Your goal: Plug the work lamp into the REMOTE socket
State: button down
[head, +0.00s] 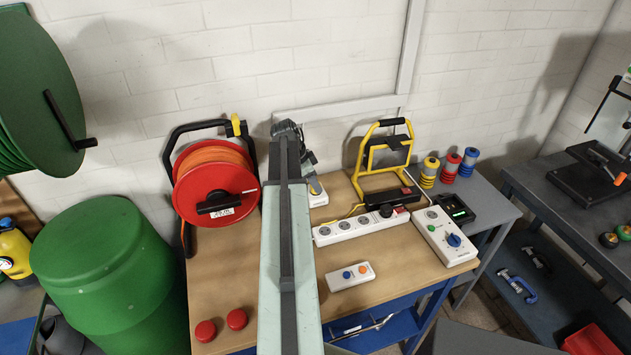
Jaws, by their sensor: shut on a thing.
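The work lamp (384,158), a yellow tubular frame with a dark head, stands at the back of the bench. Its yellow cord (350,212) runs left behind the white power strip (350,228). My gripper (314,183) is low at the back of the bench, left of the lamp and largely hidden by my arm. It is shut on a small plug, mostly hidden. Directly below is a small white box with yellow edging (319,199), perhaps the REMOTE socket; its label is unreadable. I cannot tell whether the plug touches it. A white remote (350,275) with blue and orange buttons lies in front.
A red cable reel (215,185) stands close left of my arm. A black plug (386,211) sits in the strip's right part. A white box with a blue knob (444,236) is at the right. Two red discs (237,319) lie front left.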

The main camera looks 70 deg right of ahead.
jog(key=shift+f, duration=0.25)
jog(key=c, duration=0.9)
grip_release()
jog(key=shift+r, duration=0.1)
jog(key=p+v, duration=0.7)
jog(key=shift+w+a+r, duration=0.1)
jog(key=shift+w+r, duration=0.05)
jog(key=shift+r, duration=0.2)
